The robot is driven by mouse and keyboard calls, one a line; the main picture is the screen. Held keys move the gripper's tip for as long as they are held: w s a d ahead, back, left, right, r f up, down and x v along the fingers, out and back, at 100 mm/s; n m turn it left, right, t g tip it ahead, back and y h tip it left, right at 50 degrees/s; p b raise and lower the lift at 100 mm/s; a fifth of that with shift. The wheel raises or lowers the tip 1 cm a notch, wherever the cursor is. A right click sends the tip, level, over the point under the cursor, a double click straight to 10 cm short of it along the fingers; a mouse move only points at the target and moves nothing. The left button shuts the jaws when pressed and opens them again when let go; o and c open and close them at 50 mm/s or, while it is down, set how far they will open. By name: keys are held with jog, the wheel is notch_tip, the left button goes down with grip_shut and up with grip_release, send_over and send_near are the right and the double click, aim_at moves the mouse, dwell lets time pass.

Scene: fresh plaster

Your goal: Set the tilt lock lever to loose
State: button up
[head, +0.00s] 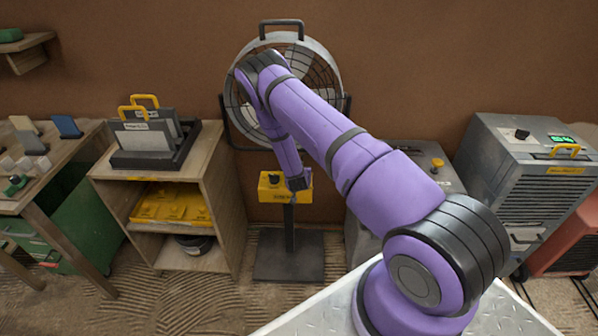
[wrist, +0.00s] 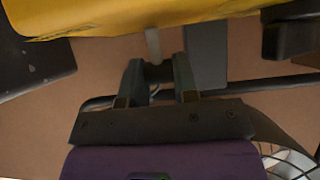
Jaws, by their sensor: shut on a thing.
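The drum fan (head: 322,66) stands on a post with a yellow box (head: 295,196), and its middle is partly hidden behind my arm. My gripper (head: 298,185) is at the right part of the yellow box. In the wrist view my gripper (wrist: 158,82) has a finger on each side of a small dark piece, which looks like the end of the tilt lock lever (wrist: 158,72), and is shut on it. A pale rod (wrist: 153,45) runs from there towards the yellow box (wrist: 120,15). In the head view the lever is hidden by my gripper. Its setting cannot be read.
A dark knob (head: 274,178) sits on the yellow box's left part. A wooden shelf unit (head: 222,170) with yellow trays (head: 172,205) stands left. A grey machine (head: 530,160) stands right. The fan's dark base plate (head: 288,262) lies on the floor.

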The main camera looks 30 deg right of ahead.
jog(key=t+h, duration=0.1)
jog(key=s+a+t+h, duration=0.1)
jog(key=t, duration=0.1)
jog(key=shift+s+f, duration=0.15)
jog(key=shift+s, duration=0.15)
jog(key=shift+s+a+f+t+h, duration=0.15)
jog(key=shift+s+a+t+h, duration=0.15)
jog(key=shift+t+h, duration=0.4)
jog(key=shift+s+a+f+t+h, duration=0.15)
jog(key=shift+s+t+h, duration=0.25)
jog(key=shift+t, duration=0.5)
jog(key=o, duration=0.9)
jog(key=shift+a, duration=0.1)
jog(key=v, duration=1)
jog(key=shift+s+a+f, duration=0.1)
jog(key=shift+s+a, duration=0.1)
jog(key=shift+s, duration=0.1)
